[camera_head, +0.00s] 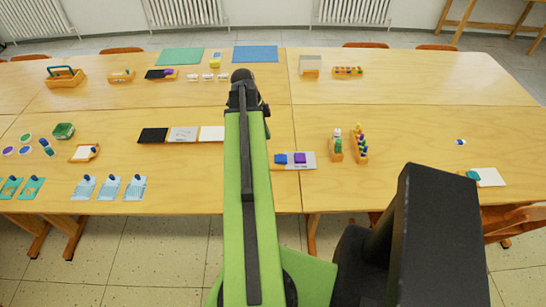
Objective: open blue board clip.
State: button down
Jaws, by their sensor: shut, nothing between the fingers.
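Small dark blue clip-like pieces sit on three light blue boards (110,193) at the front left of the table. I cannot tell for sure which piece is the blue board clip, or whether any is open. A teal clip-like piece (472,175) lies at the left edge of a white sheet (491,178) at the far right. My green arm reaches forward over the middle of the table. My gripper (241,76) is at its far end, shut and empty, well apart from these boards; its fingers are mostly hidden by the wrist.
A grey tray (310,166) with a blue and a purple block is right of my arm. Bottle racks (359,148) stand beyond it. Black, grey and white panels (153,135) lie left of my arm. The table's right middle is largely clear.

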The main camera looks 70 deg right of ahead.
aim_at(276, 162)
jog(key=b+x, duration=0.9)
jog(key=w+b+x, duration=0.1)
jog(key=b+x, duration=0.3)
jog(key=x, duration=0.1)
jog(key=shift+a+f+b, duration=0.2)
jog(key=shift+b, duration=0.2)
jog(key=shift+r, duration=0.1)
